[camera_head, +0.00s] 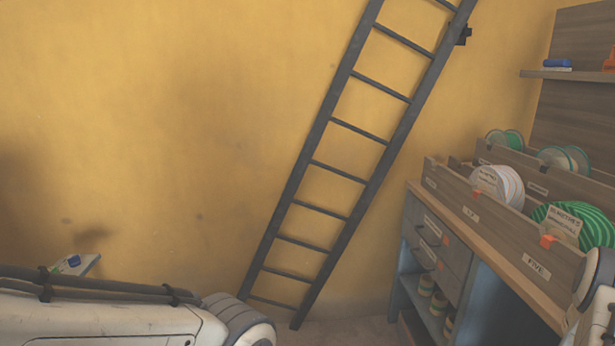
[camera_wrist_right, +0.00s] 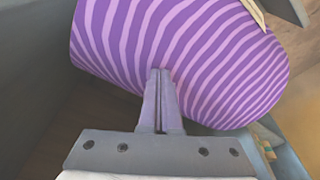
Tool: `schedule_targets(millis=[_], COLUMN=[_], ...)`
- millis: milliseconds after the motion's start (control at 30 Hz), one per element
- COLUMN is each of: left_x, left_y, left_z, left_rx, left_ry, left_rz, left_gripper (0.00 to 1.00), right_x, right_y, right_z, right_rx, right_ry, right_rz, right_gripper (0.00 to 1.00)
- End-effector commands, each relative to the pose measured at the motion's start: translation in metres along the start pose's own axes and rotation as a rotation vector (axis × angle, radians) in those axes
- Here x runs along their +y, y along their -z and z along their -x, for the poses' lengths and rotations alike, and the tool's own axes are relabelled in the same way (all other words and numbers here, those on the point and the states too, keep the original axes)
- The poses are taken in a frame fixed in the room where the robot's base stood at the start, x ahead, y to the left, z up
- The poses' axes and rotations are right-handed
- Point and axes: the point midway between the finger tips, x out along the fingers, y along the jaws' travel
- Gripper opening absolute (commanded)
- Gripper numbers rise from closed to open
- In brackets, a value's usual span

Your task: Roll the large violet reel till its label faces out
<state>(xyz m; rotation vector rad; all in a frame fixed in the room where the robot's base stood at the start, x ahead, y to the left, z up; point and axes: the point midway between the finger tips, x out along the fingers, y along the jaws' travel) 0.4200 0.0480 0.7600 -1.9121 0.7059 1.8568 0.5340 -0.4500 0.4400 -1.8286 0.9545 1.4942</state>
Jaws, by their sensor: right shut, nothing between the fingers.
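The large violet reel (camera_wrist_right: 215,50), striped in lighter and darker violet, fills the upper part of the right wrist view. A small piece of a cream label or card (camera_wrist_right: 254,12) shows at its upper right edge; no writing on it can be read. My right gripper (camera_wrist_right: 160,72) is shut and empty, its fingertips at the lower side of the reel's striped surface, touching it or very close. The reel does not show in the head view. My left gripper is out of view; only my left arm shows at lower left.
In the head view, a wooden rack (camera_head: 462,200) on a blue-grey cabinet (camera_head: 435,240) at right holds a white reel (camera_head: 505,185), a green striped reel (camera_head: 590,228) and others. A dark ladder (camera_head: 335,172) leans on the yellow wall.

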Motion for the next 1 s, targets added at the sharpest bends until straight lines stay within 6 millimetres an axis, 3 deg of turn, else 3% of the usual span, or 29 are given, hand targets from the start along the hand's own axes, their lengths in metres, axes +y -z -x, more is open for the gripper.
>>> schedule_targets(millis=[500,1000], left_x=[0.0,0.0], left_y=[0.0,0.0], left_z=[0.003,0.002], left_rx=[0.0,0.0], left_ry=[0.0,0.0], left_rz=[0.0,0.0], left_gripper=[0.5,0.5], right_x=[-0.009,-0.011], right_y=[-0.016,-0.019], right_z=[0.004,0.003], right_rx=[-0.001,-0.002], right_ry=[0.0,0.0], right_rz=[0.001,0.001], right_gripper=[0.0,0.0])
